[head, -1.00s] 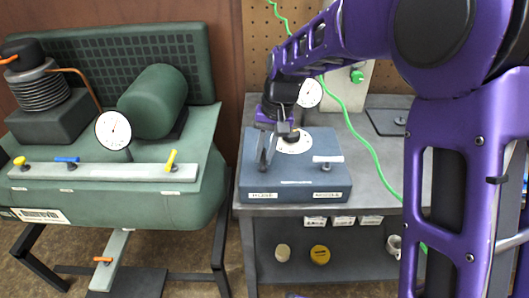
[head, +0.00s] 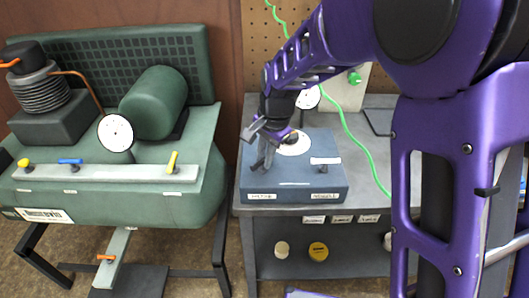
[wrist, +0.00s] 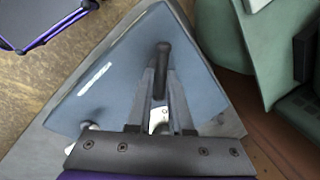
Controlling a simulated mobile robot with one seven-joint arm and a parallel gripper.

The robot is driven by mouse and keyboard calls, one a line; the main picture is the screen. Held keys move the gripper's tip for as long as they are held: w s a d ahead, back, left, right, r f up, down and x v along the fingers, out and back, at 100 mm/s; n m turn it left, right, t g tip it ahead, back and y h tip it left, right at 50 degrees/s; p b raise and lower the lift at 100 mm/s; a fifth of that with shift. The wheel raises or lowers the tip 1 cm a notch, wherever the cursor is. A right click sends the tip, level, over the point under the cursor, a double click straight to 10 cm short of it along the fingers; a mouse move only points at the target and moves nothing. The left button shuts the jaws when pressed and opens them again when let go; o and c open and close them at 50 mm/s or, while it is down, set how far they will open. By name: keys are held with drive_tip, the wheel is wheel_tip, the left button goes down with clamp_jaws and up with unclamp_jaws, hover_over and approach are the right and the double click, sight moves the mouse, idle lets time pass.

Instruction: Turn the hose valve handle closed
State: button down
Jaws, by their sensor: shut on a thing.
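A blue valve box (head: 270,178) sits on the grey bench, with two labels on its front edge. The left label (head: 262,197) appears to read HOSE, though it is small. My gripper (head: 262,165) reaches down over the left side of the box top, above that label. In the wrist view, its fingers (wrist: 160,75) are shut on the dark hose valve handle (wrist: 162,52). The fingers hide part of the handle and its pivot. A white handle (head: 325,161) stands on the right side of the box, apart from my gripper.
A dial gauge (head: 307,97) stands behind the box, and a green hose (head: 350,135) runs down at its right. A green compressor (head: 120,200) with a row of coloured valves stands at left. A gap separates it from the bench (head: 385,165).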

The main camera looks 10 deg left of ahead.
drive_tip(key=m+p, duration=0.1)
drive_tip(key=m, duration=0.1)
drive_tip(key=m+p, duration=0.1)
drive_tip(key=m, duration=0.2)
drive_tip(key=shift+s+r+t+h+p, duration=0.15)
drive_tip(key=shift+t+h+p, duration=0.15)
drive_tip(key=shift+m+h+p, duration=0.3)
drive_tip(key=shift+m+p, duration=0.7)
drive_tip(key=shift+m, duration=1)
drive_tip(key=c, duration=0.8)
unclamp_jaws()
drive_tip(key=shift+c, duration=0.2)
drive_tip(key=shift+s, duration=0.1)
drive_tip(key=s+r+p, duration=0.2)
drive_tip(key=s+r, duration=0.1)
drive_tip(key=r, duration=1.4)
drive_tip(key=shift+s+d, duration=0.15)
drive_tip(key=shift+d, duration=0.25)
drive_tip(key=shift+f, duration=0.15)
